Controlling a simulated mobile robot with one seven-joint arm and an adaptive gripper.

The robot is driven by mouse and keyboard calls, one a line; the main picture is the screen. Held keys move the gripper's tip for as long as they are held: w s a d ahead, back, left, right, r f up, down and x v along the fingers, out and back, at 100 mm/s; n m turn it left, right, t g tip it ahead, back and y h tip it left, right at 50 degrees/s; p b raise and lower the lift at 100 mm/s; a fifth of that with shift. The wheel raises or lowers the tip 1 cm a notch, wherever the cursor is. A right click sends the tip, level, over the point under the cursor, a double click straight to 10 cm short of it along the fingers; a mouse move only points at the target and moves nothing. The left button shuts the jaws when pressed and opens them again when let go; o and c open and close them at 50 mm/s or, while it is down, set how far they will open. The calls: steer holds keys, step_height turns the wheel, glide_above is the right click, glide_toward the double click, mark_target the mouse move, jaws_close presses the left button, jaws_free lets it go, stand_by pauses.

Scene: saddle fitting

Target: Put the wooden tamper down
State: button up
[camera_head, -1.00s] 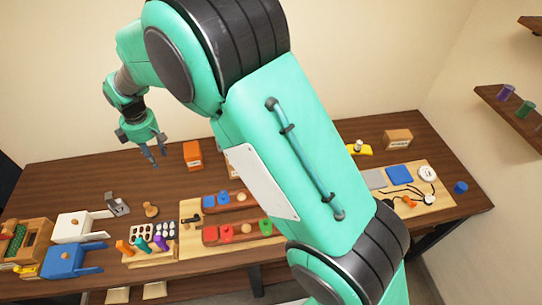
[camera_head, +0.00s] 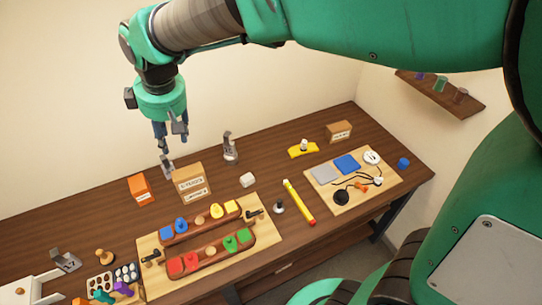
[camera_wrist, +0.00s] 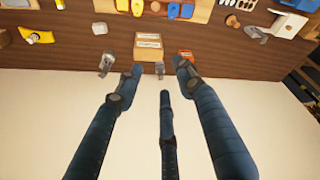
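A small wooden piece with a round knob and a wider base, which looks like the wooden tamper (camera_head: 105,257), stands upright on the dark table at the lower left of the head view. It also shows at the upper right of the wrist view (camera_wrist: 232,21). My gripper (camera_head: 170,137) is high above the back of the table, well away from it, above the cardboard box. In the wrist view my gripper's fingers (camera_wrist: 161,75) are spread apart with nothing between them.
Grey metal stands (camera_head: 230,150) (camera_head: 167,165) are near the cardboard box (camera_head: 190,181) and an orange box (camera_head: 140,188). A wooden board (camera_head: 270,231) bears two racks of coloured pieces. A yellow stick (camera_head: 298,202) lies right of it. Bare table shows between the orange box and tamper.

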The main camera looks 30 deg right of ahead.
steer(key=s+d+r+m+t, duration=0.1)
steer(key=s+d+m, duration=0.4)
steer(key=s+d, duration=0.4)
steer(key=s+d+r+m+t+h, duration=0.1)
steer(key=s+d+m, duration=0.3)
steer(key=s+d, duration=0.6)
steer(key=s, duration=0.5)
steer(key=shift+s+d+r+m+t, duration=0.2)
steer(key=shift+m+t, duration=0.1)
steer(key=shift+m, duration=0.1)
steer(key=shift+f, duration=0.1)
step_height(320, 180, down, 12)
steer(key=b, duration=1.2)
